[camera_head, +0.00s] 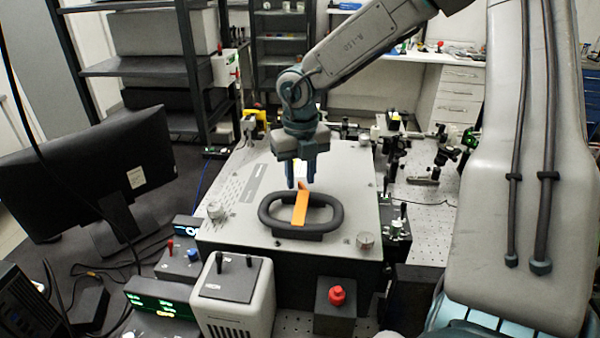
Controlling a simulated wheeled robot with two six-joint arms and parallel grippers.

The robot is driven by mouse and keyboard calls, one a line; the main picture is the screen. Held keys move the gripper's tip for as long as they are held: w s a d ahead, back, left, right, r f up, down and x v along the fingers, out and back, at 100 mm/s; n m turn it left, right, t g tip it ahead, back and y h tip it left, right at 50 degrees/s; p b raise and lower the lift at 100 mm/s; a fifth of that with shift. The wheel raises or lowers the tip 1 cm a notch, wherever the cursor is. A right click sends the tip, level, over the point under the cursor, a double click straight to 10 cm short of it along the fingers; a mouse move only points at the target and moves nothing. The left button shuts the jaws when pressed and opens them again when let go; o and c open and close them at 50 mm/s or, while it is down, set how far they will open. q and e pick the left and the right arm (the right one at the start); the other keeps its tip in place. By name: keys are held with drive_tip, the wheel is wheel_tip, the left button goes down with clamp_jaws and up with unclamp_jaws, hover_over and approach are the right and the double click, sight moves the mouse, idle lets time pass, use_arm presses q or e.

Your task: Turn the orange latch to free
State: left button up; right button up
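The orange latch (298,210) lies across the black oval handle (335,215) on top of the light grey instrument box (235,225). Its far end has a small raised tip. My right gripper (302,184) points down from above at the far end of the latch. Its two blue fingers are apart, with a gap between them near the raised tip. I cannot tell whether either finger touches the latch. My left gripper is not in view.
A black monitor (90,170) stands at the left. A grey power unit (233,300) and a red button box (336,297) stand in front of the instrument box. Knobs (366,240) stick up from its lid. Optical mounts (445,150) stand on the right.

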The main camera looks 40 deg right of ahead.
drive_tip(key=shift+s+f, duration=0.2)
drive_tip(key=shift+f, duration=0.1)
drive_tip(key=shift+c, duration=0.4)
clamp_jaws()
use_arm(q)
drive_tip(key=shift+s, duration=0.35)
use_arm(e)
drive_tip(key=shift+f, duration=0.1)
